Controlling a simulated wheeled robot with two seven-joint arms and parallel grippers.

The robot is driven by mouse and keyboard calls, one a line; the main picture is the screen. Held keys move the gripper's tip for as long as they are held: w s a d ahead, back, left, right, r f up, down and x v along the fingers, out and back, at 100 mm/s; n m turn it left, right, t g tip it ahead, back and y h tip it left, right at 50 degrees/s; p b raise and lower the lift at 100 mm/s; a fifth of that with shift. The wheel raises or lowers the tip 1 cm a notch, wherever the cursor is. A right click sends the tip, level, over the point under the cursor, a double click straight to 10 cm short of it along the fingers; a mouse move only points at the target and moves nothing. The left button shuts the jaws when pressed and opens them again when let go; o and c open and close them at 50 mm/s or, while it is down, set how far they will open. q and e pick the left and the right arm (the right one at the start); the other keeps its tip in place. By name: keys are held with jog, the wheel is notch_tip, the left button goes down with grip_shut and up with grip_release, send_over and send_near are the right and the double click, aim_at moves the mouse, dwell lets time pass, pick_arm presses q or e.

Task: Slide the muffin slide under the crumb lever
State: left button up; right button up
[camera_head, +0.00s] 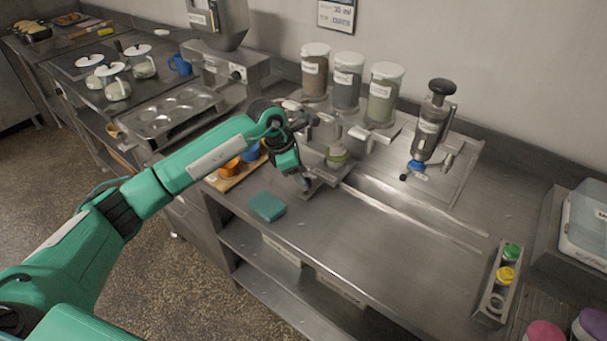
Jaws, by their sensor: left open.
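The muffin slide (325,175) appears as a small metal carriage at the left end of a rail on the steel counter. My left gripper (304,186) is open and points down at the slide's near left side. I cannot tell whether its fingers touch it. Three labelled canisters (348,80) stand behind, with metal levers (370,137) under them. The labels are too small to read, so I cannot tell which lever is the crumb lever. My gripper and wrist partly hide the slide and the leftmost lever.
The rail (410,212) runs clear to the right. A plunger dispenser (430,125) stands behind it. A teal sponge (267,206) lies near the front edge. A rack of coloured-capped bottles (497,283) is at right. A board with cups (235,172) sits left, behind my arm.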

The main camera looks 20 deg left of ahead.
pick_arm(q)
jog(key=shift+x, duration=1.15)
